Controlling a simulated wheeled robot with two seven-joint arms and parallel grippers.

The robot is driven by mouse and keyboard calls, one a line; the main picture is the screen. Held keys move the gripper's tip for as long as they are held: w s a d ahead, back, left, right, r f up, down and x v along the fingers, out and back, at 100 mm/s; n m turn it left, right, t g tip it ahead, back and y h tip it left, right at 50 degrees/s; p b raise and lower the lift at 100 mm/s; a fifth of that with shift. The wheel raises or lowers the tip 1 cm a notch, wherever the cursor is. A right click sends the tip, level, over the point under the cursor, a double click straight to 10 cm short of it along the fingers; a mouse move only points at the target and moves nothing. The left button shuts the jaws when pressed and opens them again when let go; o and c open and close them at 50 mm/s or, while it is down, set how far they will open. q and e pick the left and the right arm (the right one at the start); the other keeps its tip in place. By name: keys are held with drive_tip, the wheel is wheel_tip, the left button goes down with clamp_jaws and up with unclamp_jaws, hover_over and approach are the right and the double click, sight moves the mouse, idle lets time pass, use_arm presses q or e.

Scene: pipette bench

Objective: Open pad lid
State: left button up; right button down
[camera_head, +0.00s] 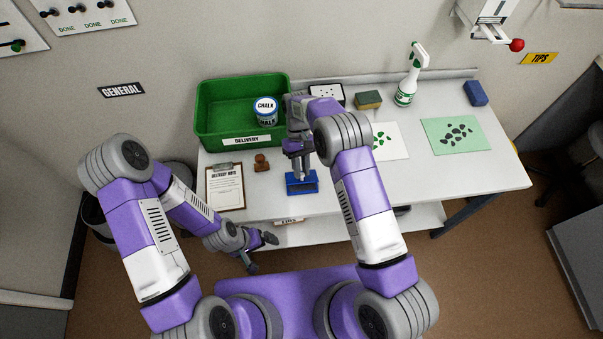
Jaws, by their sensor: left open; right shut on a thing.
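The blue pad (302,187) lies near the front edge of the white table. My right gripper (300,174) points down at the pad's back part and is shut on its lid. The fingertips and arm cover part of the pad, and I cannot tell how far the lid is raised. My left gripper (262,251) is open and empty, low in front of the table's front edge.
A brown stamp (261,163) and a delivery note clipboard (226,190) are left of the pad. A green delivery crate (213,140) holding a chalk tub (265,111) stands behind. A sponge (368,99), spray bottle (405,92) and green sheet (437,142) are to the right.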

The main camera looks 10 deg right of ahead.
drive_tip(key=shift+w+g+b, duration=0.25)
drive_tip(key=shift+g+b, duration=0.05)
drive_tip(key=shift+r, duration=0.1)
drive_tip(key=c, duration=1)
unclamp_jaws()
drive_tip(key=shift+v, duration=3.75)
